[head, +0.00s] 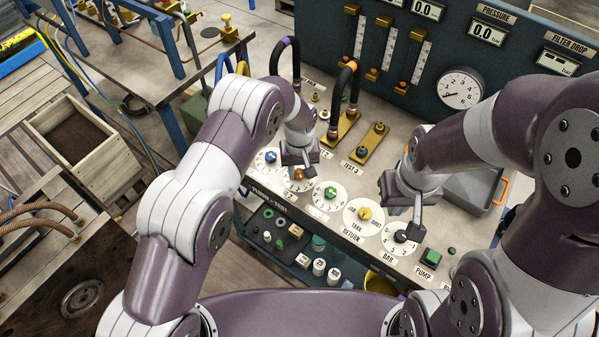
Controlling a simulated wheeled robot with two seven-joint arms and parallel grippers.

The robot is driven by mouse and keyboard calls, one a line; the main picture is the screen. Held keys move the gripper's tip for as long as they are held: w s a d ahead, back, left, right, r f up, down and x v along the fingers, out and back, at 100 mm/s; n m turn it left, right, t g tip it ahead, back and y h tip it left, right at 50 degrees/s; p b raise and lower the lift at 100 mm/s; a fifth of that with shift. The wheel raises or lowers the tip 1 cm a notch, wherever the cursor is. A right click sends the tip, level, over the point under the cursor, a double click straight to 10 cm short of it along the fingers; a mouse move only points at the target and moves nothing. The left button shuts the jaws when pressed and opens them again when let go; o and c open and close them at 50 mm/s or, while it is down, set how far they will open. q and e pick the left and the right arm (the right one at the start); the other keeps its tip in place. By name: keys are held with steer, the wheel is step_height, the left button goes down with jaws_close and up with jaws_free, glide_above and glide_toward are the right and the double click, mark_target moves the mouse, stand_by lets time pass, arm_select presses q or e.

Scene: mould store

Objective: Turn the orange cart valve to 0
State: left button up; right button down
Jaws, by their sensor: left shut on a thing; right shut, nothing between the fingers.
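The orange cart valve (299,174) is a small orange knob on a white round dial on the cart's top. My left gripper (298,166) is above it with its fingers shut on it, and hides part of the knob and dial. The pointer's reading cannot be made out. My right gripper (414,228) is shut and empty, close to the black knob (400,237) on the dial marked BAR; I cannot tell whether it touches it.
A blue knob (270,157), a green knob (330,192) and a yellow knob (365,214) stand on the same row of dials. Behind are hose fittings on brass plates (371,144) and a gauge panel (460,88). A grey tray (472,190) is at the right.

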arm_select(q)
steer(key=n+b, duration=0.1)
steer(key=n, duration=0.3)
steer(key=shift+w+b, duration=0.1)
steer(key=shift+b, duration=0.25)
steer(key=shift+r+n+b, duration=0.1)
steer(key=shift+n+b, duration=0.3)
steer(key=shift+n, duration=1.4)
steer(key=o, duration=0.8)
steer(key=shift+o, duration=1.2)
